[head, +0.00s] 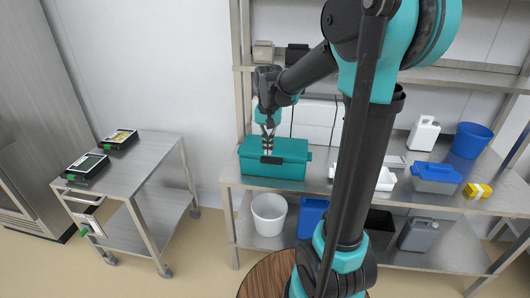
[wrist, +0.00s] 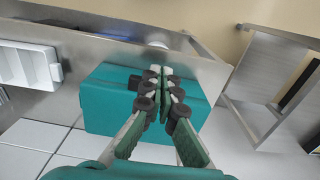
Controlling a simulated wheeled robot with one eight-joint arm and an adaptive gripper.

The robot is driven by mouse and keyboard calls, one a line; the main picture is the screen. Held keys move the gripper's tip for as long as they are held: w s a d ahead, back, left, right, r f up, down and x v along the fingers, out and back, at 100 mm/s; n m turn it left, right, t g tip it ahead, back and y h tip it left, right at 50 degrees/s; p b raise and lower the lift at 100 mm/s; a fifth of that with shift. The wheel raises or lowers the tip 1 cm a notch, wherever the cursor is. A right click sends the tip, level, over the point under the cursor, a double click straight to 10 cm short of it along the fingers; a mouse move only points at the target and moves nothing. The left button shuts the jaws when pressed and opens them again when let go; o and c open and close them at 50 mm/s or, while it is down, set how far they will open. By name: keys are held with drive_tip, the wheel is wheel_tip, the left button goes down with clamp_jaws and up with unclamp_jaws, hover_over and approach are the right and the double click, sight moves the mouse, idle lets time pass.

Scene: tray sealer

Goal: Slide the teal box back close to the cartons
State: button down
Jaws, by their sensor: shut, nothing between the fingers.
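The teal box (head: 290,170) stands on the left end of the steel shelf table, with a dark latch on its front. White cartons (head: 312,118) stand behind it against the wall. In the wrist view the teal box (wrist: 112,103) fills the middle, and the white carton tops (wrist: 30,135) lie below it in the picture. My gripper (head: 268,154) points down at the box, with its fingertips by the front latch. In the wrist view the gripper (wrist: 163,72) is shut and empty over the box's front edge. Whether it touches the box, and any gap to the cartons, I cannot tell.
Right of the box are a white tray (head: 385,179), a blue-lidded container (head: 436,178), a yellow box (head: 477,191), a white jug (head: 423,133) and a blue bucket (head: 471,140). A white bucket (head: 269,213) is on the lower shelf. A steel cart (head: 140,165) stands left.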

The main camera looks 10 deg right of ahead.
drive_tip(key=w+d+f, duration=0.1)
drive_tip(key=w+f, duration=0.2)
drive_tip(key=f, duration=0.6)
drive_tip(key=shift+w+d+f, duration=0.15)
drive_tip(key=shift+w+f, duration=0.05)
drive_tip(key=shift+w, duration=0.2)
drive_tip(key=w+d, duration=0.1)
drive_tip(key=w, duration=0.3)
drive_tip(key=w+d, duration=0.1)
drive_tip(key=w, duration=0.2)
drive_tip(key=w+d, duration=0.1)
drive_tip(key=w, duration=0.3)
drive_tip(key=shift+w+d, duration=0.3)
drive_tip(key=shift+d, duration=0.05)
